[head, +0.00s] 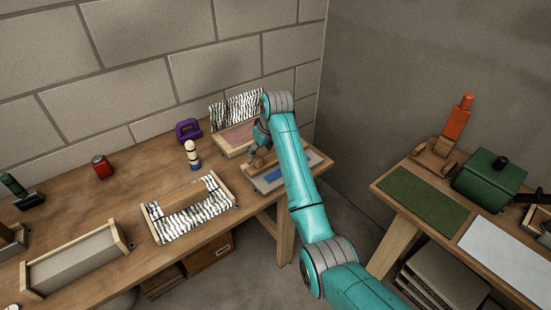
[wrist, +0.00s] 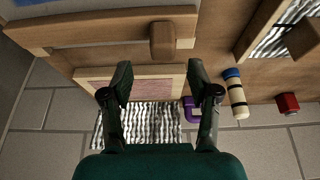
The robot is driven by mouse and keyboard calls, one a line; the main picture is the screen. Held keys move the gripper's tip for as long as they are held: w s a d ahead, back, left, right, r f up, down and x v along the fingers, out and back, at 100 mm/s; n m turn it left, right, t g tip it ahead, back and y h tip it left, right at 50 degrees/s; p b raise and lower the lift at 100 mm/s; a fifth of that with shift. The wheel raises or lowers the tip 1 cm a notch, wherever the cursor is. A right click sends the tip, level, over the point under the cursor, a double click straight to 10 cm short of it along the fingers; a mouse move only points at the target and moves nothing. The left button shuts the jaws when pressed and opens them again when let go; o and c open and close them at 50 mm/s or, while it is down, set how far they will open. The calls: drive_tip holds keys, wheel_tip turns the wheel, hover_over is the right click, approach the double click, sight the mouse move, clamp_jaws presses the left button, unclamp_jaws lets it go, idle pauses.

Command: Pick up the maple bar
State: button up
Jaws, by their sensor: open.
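A short brown wooden block (wrist: 162,42), which I take for the maple bar, sits at the rim of a wooden tray with a blue insert. In the head view the block (head: 258,161) shows just below my gripper (head: 261,147), partly hidden. In the wrist view my gripper (wrist: 160,68) is open and empty, its two fingers spread wide. The block lies ahead of the gap, roughly centred between the fingertips, and neither finger visibly touches it. The blue-insert tray (head: 307,165) is partly covered by my arm in the head view.
A pink-insert tray (head: 236,140) with a striped back stands behind. A striped tray (head: 231,196) holds another wooden block (head: 211,184). A second table (head: 388,184) stands right.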

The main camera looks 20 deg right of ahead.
sight(258, 157)
drive_tip(key=shift+s+x, duration=0.15)
drive_tip(key=shift+x, duration=1.15)
drive_tip(key=shift+s+x, duration=0.15)
drive_tip(key=shift+x, duration=1.2)
drive_tip(key=shift+a+f, duration=0.1)
clamp_jaws()
